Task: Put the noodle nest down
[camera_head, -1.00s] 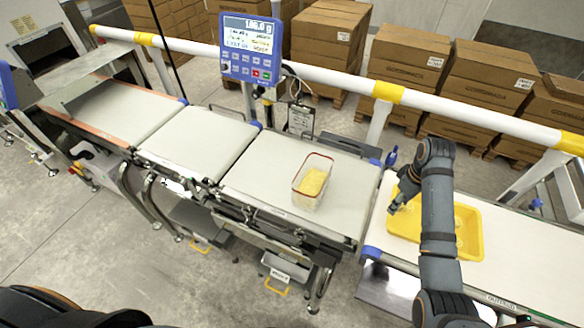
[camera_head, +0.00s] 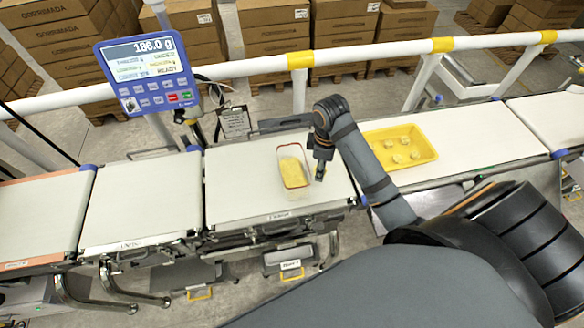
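A clear tub with a reddish rim (camera_head: 293,168) stands on the middle belt section, with pale yellow noodles (camera_head: 294,172) inside. Several pale noodle nests (camera_head: 401,147) lie in the yellow tray (camera_head: 428,152) on the belt to the right. My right gripper (camera_head: 320,174) points down just right of the tub, above the belt's right part. Its fingertips are small and dark, and I cannot tell whether they are apart or hold a nest. My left gripper is not in view.
A blue weighing display (camera_head: 148,72) reading 186.0 g stands behind the belt on the left. A white and yellow rail (camera_head: 299,62) runs behind the belts. The left belt sections (camera_head: 142,200) are bare. Cardboard boxes (camera_head: 271,22) are stacked behind the rail.

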